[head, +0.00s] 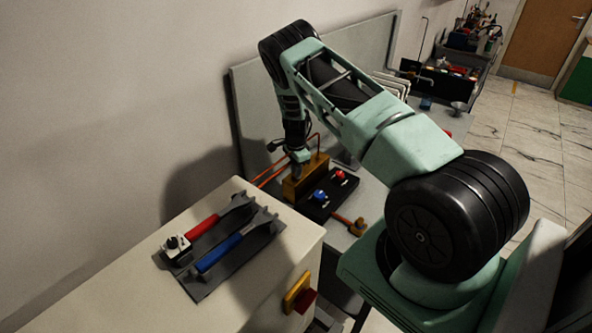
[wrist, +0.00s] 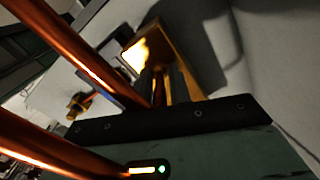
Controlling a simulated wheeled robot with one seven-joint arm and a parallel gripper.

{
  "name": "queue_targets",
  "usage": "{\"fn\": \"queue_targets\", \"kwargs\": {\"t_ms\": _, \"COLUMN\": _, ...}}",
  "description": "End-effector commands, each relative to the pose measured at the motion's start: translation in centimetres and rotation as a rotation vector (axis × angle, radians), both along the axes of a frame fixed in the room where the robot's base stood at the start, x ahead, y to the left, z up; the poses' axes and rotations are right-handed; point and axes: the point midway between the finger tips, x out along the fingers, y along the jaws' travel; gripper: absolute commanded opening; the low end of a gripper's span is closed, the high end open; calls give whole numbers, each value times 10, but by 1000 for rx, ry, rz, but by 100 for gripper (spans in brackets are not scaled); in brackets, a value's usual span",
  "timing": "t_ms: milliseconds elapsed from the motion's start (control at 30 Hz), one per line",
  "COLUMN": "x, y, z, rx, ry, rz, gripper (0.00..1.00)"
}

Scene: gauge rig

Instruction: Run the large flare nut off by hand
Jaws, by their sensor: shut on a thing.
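My gripper (head: 298,173) points down at the brass-coloured block (head: 308,183) on the bench. In the wrist view my two dark fingers (wrist: 165,88) are close together in front of the same block (wrist: 184,53). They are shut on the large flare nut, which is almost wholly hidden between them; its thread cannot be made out. Copper pipes (wrist: 75,50) cross the near left of the wrist view. A brass fitting on a pipe (head: 358,226) lies apart, to the right in the head view.
A black panel with a blue knob (head: 320,196) and a red knob (head: 340,175) stands beside the block. A red-handled tool (head: 202,225) and a blue-handled tool (head: 219,252) lie on a dark tray on the near cabinet. A grey back panel (head: 245,105) stands behind the arm.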

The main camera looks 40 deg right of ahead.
Motion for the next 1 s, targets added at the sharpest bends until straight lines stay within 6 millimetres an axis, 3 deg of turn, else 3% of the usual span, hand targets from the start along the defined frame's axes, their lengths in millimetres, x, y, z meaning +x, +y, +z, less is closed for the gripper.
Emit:
{"fn": "queue_targets", "kwargs": {"t_ms": 367, "x": 0, "y": 0, "z": -4, "rx": 0, "ry": -2, "rz": 110, "gripper": 0}}
{"fn": "queue_targets", "kwargs": {"t_ms": 1000, "x": 1, "y": -1, "z": -4, "rx": -2, "ry": -4, "rz": 687, "gripper": 0}}
